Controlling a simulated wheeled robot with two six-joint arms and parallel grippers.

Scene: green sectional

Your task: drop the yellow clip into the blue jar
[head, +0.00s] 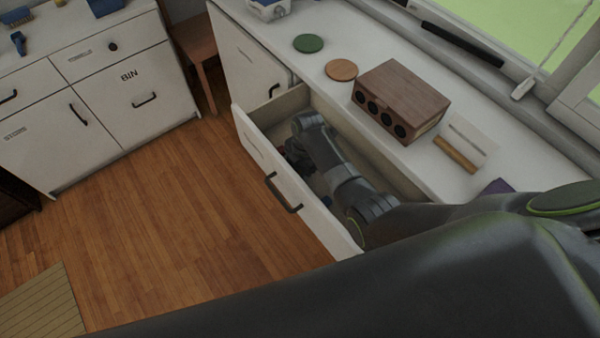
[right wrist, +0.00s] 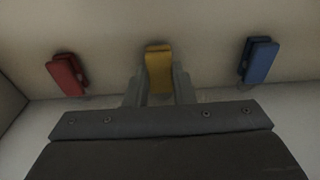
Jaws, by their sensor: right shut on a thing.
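The yellow clip (right wrist: 158,68) is between the fingers of my right gripper (right wrist: 158,88) in the right wrist view, and the gripper is shut on it. A red clip (right wrist: 67,75) lies to its left and a blue clip (right wrist: 258,61) to its right, both apart from the fingers. In the head view my right gripper (head: 297,152) is down inside the open drawer (head: 290,192); the clips are hidden or too dark there. I cannot make out a blue jar for certain. My left gripper is not in view.
On the white counter stand a brown wooden box with round black openings (head: 403,98), a green disc (head: 308,43), a tan disc (head: 341,70) and a wooden bar (head: 456,155). A blue object (head: 105,6) sits on the left cabinet.

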